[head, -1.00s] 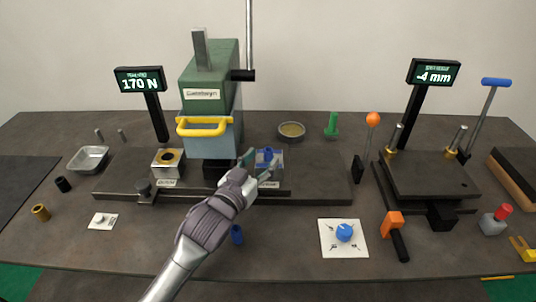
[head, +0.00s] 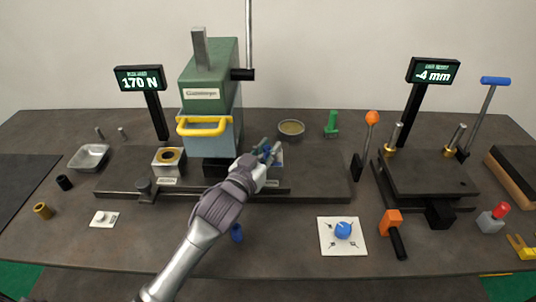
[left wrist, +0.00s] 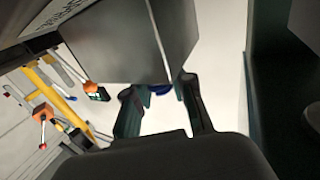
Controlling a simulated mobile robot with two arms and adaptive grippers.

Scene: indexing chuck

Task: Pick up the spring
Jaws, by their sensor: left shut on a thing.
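My left gripper (head: 267,150) reaches in from the front to the right-hand block (head: 276,160) on the press's long base. It is shut on a small blue piece (left wrist: 160,89) that shows between the fingertips in the left wrist view. The piece is mostly hidden by the fingers, and I cannot make out coils, though it may be the spring. Whether it still touches the block is unclear. A second blue piece (head: 237,233), a short cylinder, stands on the table beside my forearm. My right gripper is not in view.
The green press (head: 208,95) with its yellow handle (head: 203,127) stands just left of the gripper. A left block (head: 168,161) with a brass ring sits on the base (head: 320,185). A round dish (head: 291,128) is behind. A white card with a blue knob (head: 343,231) lies front right.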

